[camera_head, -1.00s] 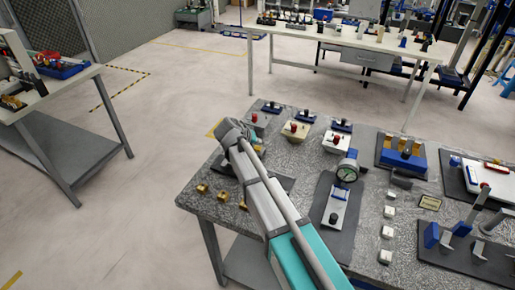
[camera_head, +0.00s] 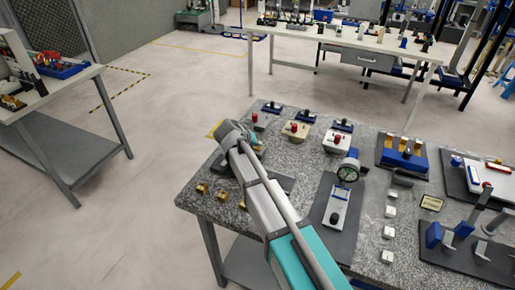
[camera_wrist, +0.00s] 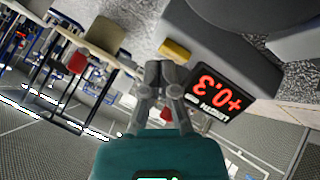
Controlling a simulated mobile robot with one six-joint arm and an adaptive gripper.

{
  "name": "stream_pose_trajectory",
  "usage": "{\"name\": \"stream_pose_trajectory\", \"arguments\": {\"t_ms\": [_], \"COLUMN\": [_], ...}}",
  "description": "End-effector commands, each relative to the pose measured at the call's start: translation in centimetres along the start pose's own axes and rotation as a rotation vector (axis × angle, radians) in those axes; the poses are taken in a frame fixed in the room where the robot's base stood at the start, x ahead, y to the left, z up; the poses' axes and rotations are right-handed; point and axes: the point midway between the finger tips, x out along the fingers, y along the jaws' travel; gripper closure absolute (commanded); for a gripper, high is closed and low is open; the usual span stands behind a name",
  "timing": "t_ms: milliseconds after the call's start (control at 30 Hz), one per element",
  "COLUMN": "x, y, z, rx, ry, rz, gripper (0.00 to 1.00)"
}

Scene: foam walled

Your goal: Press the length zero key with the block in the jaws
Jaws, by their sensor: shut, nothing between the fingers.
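My gripper (camera_wrist: 160,75) is shut with nothing between its fingers; no block shows in the jaws. In the wrist view, a grey device with a dark display (camera_wrist: 223,100) lies just right of the fingertips. The display shows red digits, upside down, that look like +0.3, with a length label. A small yellow piece (camera_wrist: 175,50) is just beyond the fingertips, beside the grey body; I cannot tell whether it is a key or a loose block. In the head view, my arm hides the gripper and most of the device.
Gold blocks (camera_head: 202,189) sit on the granite table (camera_head: 300,172) near its left front edge. A dial gauge stand (camera_head: 345,180), white cubes (camera_head: 390,212) and a blue fixture (camera_head: 403,155) stand to the right. Fixtures with red knobs (camera_head: 297,130) stand behind.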

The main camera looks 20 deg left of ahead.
Motion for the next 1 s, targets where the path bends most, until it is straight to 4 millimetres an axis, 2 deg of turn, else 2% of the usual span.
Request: {"name": "stream_pose_trajectory", "arguments": {"t_ms": [1000], "x": [0.61], "y": [-0.31], "z": [0.42], "rx": [0.001], "ry": [-0.001], "rz": [0.0], "gripper": [1.0]}}
